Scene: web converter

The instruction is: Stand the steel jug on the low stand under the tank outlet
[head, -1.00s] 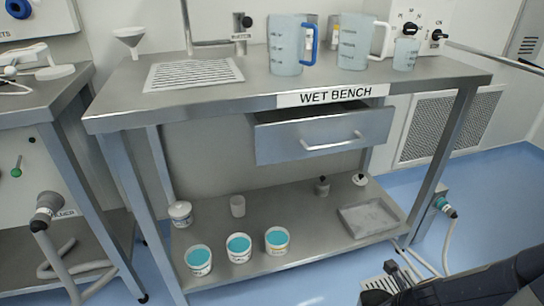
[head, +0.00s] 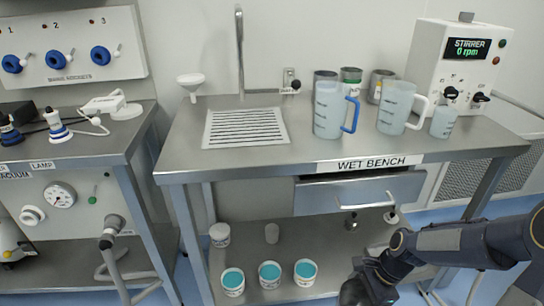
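I cannot make out a steel jug, a low stand or a tank outlet in the head view. My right arm comes in from the right, in front of the wet bench. Its dark end, my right gripper (head: 366,290), is cut off by the bottom edge, and its fingers do not show clearly. My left gripper is not in view. A translucent jug with a blue handle (head: 328,112) and one with a white handle (head: 394,108) stand on the wet bench (head: 240,168), with a small beaker (head: 443,122) to their right.
Grey containers (head: 381,82) stand behind the jugs, beside a stirrer unit (head: 458,65). A drawer (head: 345,194) sticks out slightly below the top. Several tubs, including one with blue contents (head: 232,281), stand on the lower shelf. Another bench (head: 60,150) is at the left.

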